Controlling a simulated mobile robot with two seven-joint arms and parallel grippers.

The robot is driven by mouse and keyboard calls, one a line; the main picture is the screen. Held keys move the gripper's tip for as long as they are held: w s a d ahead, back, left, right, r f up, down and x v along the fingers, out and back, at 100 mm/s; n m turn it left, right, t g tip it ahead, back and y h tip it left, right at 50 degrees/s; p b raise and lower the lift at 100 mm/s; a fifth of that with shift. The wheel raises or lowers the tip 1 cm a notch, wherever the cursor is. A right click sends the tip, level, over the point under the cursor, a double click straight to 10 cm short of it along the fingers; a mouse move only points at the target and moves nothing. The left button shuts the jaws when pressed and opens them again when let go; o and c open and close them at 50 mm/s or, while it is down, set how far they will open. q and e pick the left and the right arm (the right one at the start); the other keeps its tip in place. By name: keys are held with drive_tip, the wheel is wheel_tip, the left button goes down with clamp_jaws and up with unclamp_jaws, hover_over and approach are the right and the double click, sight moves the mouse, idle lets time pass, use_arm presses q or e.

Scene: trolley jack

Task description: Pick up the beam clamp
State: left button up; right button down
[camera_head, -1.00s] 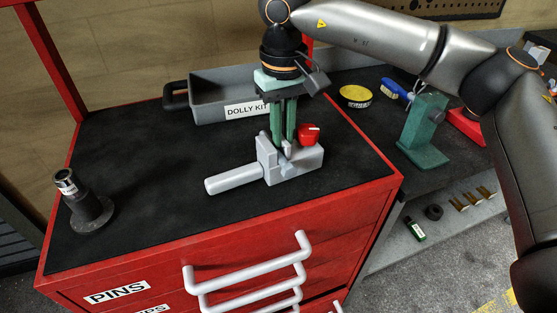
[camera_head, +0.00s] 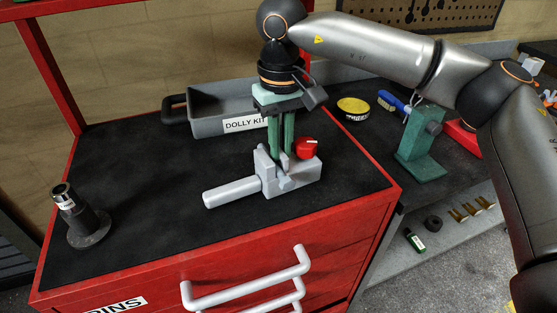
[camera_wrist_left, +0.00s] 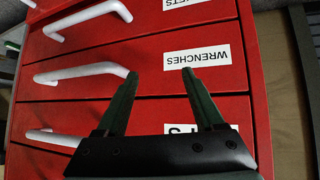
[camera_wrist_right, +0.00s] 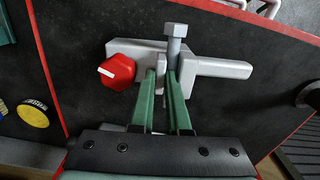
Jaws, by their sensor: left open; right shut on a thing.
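The beam clamp (camera_head: 292,177) is a light grey metal block with a long round handle, a bolt and a red knob (camera_head: 305,149). It is on the black top of the red cabinet, or very close above it; I cannot tell which. My right gripper (camera_head: 281,158) points down from above and is shut on the clamp's upright middle part. In the right wrist view the clamp (camera_wrist_right: 218,68) shows between and beyond the green fingertips (camera_wrist_right: 167,75), with the bolt beside them. My left gripper (camera_wrist_left: 160,75) is open and empty, in front of the cabinet's drawers.
A grey tray labelled DOLLY KIT (camera_head: 205,122) stands behind the clamp. A dark cylindrical stand (camera_head: 85,222) is at the cabinet top's left. A green stand (camera_head: 423,150), a yellow tin (camera_head: 353,107) and a blue brush (camera_head: 391,102) are on the bench at right. The cabinet top's middle left is clear.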

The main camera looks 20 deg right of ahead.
drive_tip(key=shift+r, duration=0.25)
